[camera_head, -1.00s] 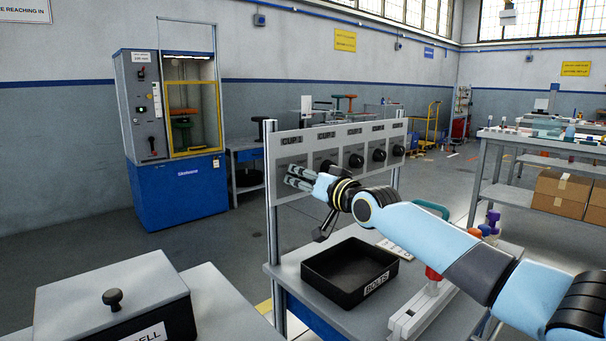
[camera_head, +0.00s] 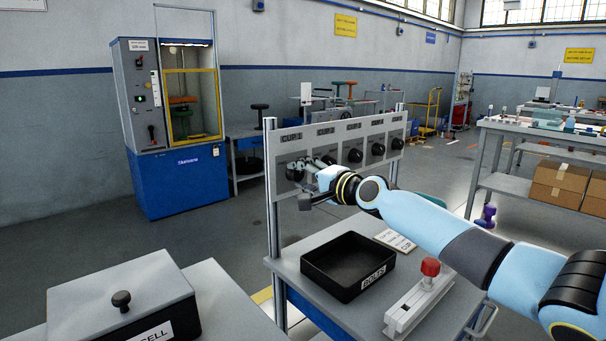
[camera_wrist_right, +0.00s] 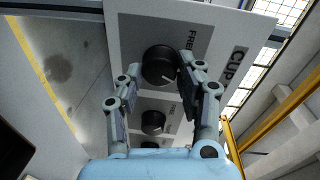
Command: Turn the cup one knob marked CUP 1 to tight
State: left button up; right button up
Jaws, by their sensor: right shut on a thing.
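The panel (camera_head: 283,158) stands upright on posts and carries a row of black knobs under labels; its left end is marked CUP 1. My right gripper (camera_head: 292,172) is at that left end and covers most of the knob there. In the right wrist view the black round cup one knob (camera_wrist_right: 158,66) sits between the two fingers of my right gripper (camera_wrist_right: 160,82), which is shut on it. My left gripper is not in view.
A black bin marked BOLTS (camera_head: 330,287) stands on the bench below my right arm. A pale fixture with a red knob (camera_head: 430,267) is beside it. A lidded grey box (camera_head: 120,285) is at the front left. More knobs (camera_head: 355,155) follow to the right.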

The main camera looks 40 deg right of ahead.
jog(key=shift+m, duration=1.7)
jog(key=shift+y, duration=0.3)
jog(key=o, duration=1.1)
jog(key=shift+d, duration=0.1)
jog(key=shift+o, duration=0.2)
jog(key=shift+s, duration=0.2)
jog(key=s, duration=0.7)
jog(key=shift+d+r, duration=0.25)
jog(key=shift+r, duration=0.05)
jog(key=shift+s+f, duration=0.1)
